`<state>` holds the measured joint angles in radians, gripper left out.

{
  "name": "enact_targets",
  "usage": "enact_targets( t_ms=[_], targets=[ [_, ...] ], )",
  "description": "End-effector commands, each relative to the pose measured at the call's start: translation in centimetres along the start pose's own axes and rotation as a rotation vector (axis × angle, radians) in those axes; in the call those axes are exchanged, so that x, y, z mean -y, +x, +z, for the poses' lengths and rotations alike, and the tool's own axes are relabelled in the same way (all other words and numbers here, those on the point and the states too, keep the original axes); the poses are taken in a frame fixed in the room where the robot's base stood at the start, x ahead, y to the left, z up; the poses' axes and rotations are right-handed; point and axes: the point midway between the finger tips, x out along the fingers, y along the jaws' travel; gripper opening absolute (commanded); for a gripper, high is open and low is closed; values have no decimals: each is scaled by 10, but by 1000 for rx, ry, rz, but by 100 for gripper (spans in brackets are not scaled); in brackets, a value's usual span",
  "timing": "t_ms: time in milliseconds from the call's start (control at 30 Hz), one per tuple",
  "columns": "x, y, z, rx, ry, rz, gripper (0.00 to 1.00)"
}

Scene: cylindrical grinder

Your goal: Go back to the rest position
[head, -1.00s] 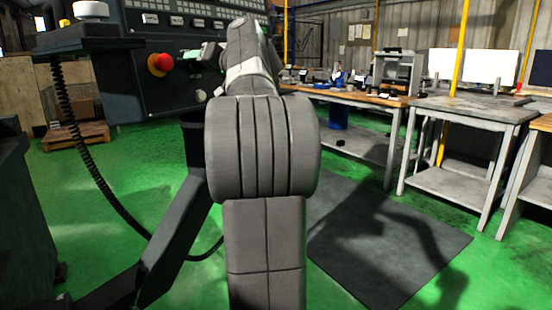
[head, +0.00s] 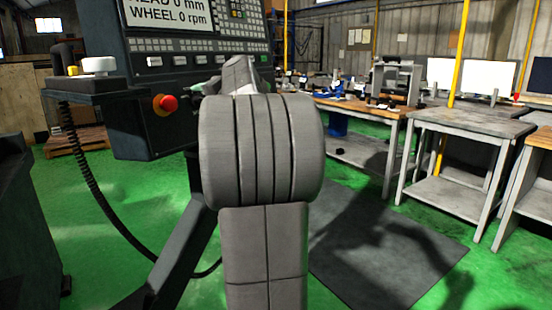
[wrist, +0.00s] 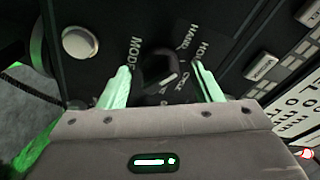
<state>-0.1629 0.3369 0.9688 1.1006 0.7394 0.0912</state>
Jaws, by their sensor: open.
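My gripper (wrist: 162,82) is open in the wrist view, with its two pale green fingers apart. The dark rotary knob (wrist: 155,72) marked MODE shows between and beyond the fingertips. Contact with it cannot be made out. Labels such as HAND and CYCLE surround the knob on the dark control panel (wrist: 215,25). In the head view my arm rises in the middle and hides most of the gripper, which is by the panel (head: 140,135). No held object shows.
A red button (head: 167,103) sticks out of the panel, left of my arm. A black coiled cable (head: 85,170) hangs at the left. Workbenches (head: 470,122) stand at the right. A dark mat (head: 385,250) lies on the green floor, with clear room there.

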Motion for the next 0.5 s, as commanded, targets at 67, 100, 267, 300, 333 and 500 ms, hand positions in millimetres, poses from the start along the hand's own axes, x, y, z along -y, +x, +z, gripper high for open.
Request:
enact_targets(
  t_ms=[67,100,267,300,333,500],
  targets=[
    [5,-1,-2,1,41,8,59],
    [5,0,-2,1,63,12,59],
    [5,0,-2,0,145,28,59],
    [5,0,-2,0,165,32,59],
    [5,0,-2,0,179,34,59],
    [4,0,-2,1,263,51,59]
  ],
)
